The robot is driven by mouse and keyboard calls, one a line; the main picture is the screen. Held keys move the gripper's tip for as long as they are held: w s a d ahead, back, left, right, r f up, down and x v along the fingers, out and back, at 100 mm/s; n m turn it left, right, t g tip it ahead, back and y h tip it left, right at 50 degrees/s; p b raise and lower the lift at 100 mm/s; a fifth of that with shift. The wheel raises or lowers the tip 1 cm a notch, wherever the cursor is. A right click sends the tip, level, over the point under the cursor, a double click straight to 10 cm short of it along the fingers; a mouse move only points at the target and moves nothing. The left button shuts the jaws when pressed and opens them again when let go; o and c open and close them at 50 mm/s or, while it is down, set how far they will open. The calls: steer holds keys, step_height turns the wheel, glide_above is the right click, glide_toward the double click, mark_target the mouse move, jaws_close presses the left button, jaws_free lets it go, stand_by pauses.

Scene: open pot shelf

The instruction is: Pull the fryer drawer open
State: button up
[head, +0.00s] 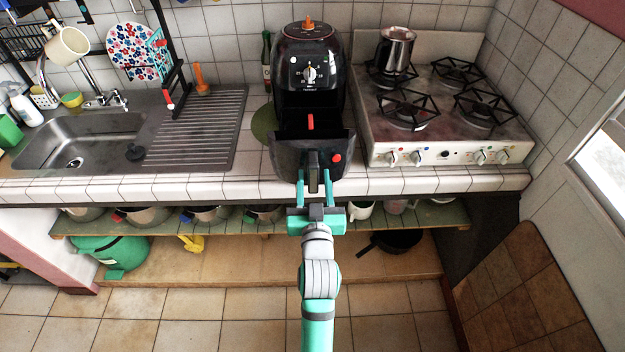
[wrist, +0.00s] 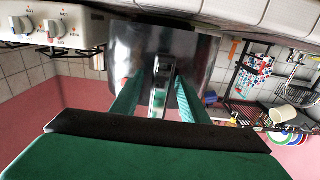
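The black air fryer (head: 308,62) stands on the tiled counter beside the stove. Its drawer (head: 290,158) sticks out toward me from the fryer's lower front, and a dark opening shows behind its front wall. The drawer's shiny front also shows in the wrist view (wrist: 200,60). The upright handle (head: 313,178) is at the middle of the drawer front. My gripper (head: 314,186) is at the handle, one teal finger on each side. In the wrist view my gripper (wrist: 163,88) straddles the handle (wrist: 161,72), with narrow gaps visible beside it. It looks open.
The stove (head: 450,110) with a metal pot (head: 394,50) is to the right. A sink (head: 75,140) with a ribbed drainboard (head: 195,135) is to the left. A green bottle (head: 266,60) stands beside the fryer. A shelf with pots is below the counter; the floor in front is clear.

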steer(key=shift+s, duration=0.15)
steer(key=shift+s, duration=0.25)
steer(key=s+d, duration=0.1)
steer(key=s, duration=0.9)
stand_by(0.4)
steer(key=s+d+f+m+g+h, duration=0.1)
steer(key=s+d+f+h, duration=0.1)
steer(key=s+f, duration=1.05)
steer(key=s+f+g, duration=0.1)
steer(key=s, duration=1.7)
steer(key=shift+s+f+g, duration=0.2)
steer(key=shift+s+g, duration=0.05)
steer(key=shift+g, duration=0.05)
